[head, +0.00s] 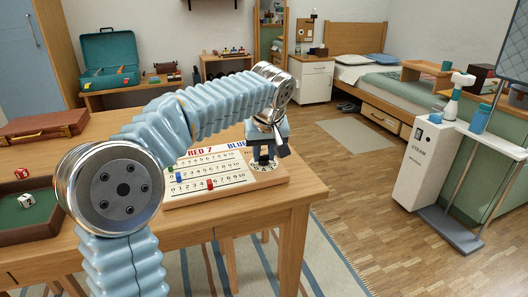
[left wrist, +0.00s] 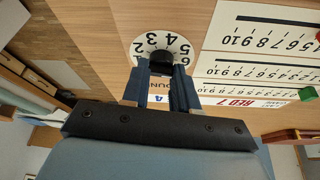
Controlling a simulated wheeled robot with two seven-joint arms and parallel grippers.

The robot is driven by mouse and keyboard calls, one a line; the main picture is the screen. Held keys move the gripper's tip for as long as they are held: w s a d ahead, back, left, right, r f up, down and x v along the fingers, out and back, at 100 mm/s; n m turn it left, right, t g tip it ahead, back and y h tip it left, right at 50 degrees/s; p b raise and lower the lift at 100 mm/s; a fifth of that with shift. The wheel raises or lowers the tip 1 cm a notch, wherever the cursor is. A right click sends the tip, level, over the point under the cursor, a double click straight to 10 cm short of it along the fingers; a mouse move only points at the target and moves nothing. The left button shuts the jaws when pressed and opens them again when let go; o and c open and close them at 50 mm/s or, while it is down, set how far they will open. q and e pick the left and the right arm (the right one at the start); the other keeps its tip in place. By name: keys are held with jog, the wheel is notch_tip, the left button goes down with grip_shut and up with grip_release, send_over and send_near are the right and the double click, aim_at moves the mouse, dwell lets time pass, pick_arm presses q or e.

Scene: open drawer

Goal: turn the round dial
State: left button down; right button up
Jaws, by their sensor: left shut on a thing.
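The round dial (left wrist: 178,44) has a white face with black numbers and a dark knob (left wrist: 161,61) at its centre. It is set in a wooden scoreboard (head: 270,178) on the table. In the head view the dial face (head: 257,168) shows at the board's right end, partly covered by my left gripper (head: 264,156). In the left wrist view my left gripper (left wrist: 161,72) has its two fingers on either side of the knob and is shut on it. The fingers hide part of the dial face. My right gripper is not in view.
The scoreboard has number rows with small green, blue and red pegs (head: 210,184). A green-lined dice tray (head: 45,222) and a brown case (head: 45,125) are at the left of the table (head: 215,222). The table's right edge is close to the dial.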

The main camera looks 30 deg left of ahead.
pick_arm(q)
jog(key=c, duration=0.9)
grip_release()
jog(key=shift+o, duration=0.2)
jog(key=p+v, duration=0.2)
jog(key=v, duration=1.1)
jog(key=shift+s+r, duration=0.15)
jog(key=shift+r, duration=0.2)
jog(key=shift+d, duration=0.15)
